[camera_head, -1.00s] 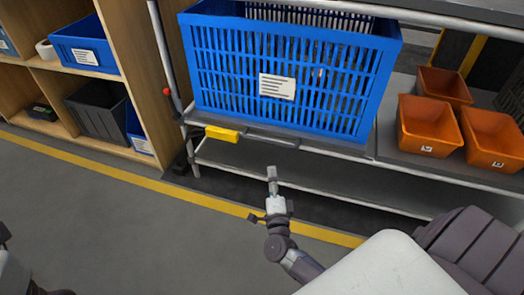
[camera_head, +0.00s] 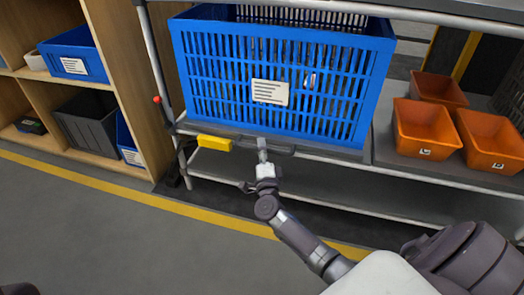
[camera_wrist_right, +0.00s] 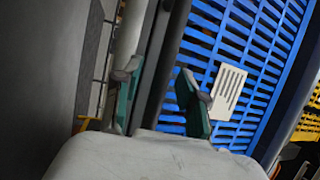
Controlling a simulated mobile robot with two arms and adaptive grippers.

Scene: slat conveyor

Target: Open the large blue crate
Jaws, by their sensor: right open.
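The large blue crate (camera_head: 340,38) is a slatted box with a white label (camera_head: 270,92), standing on the rack shelf in the head view. It also fills the upper right of the right wrist view (camera_wrist_right: 262,62). A dark grey bar or handle (camera_head: 283,150) runs along the shelf front below it. My right gripper (camera_head: 263,150) is at this bar, in front of and below the crate. In the right wrist view its fingers (camera_wrist_right: 160,95) are apart, with a dark bar showing between them; contact cannot be told. My left gripper is not in view.
A yellow block (camera_head: 214,143) sits on the shelf's front edge, left of my right gripper. Several orange bins (camera_head: 425,130) stand at the right. Wooden shelving (camera_head: 125,70) with smaller bins is at the left. The floor in front is clear.

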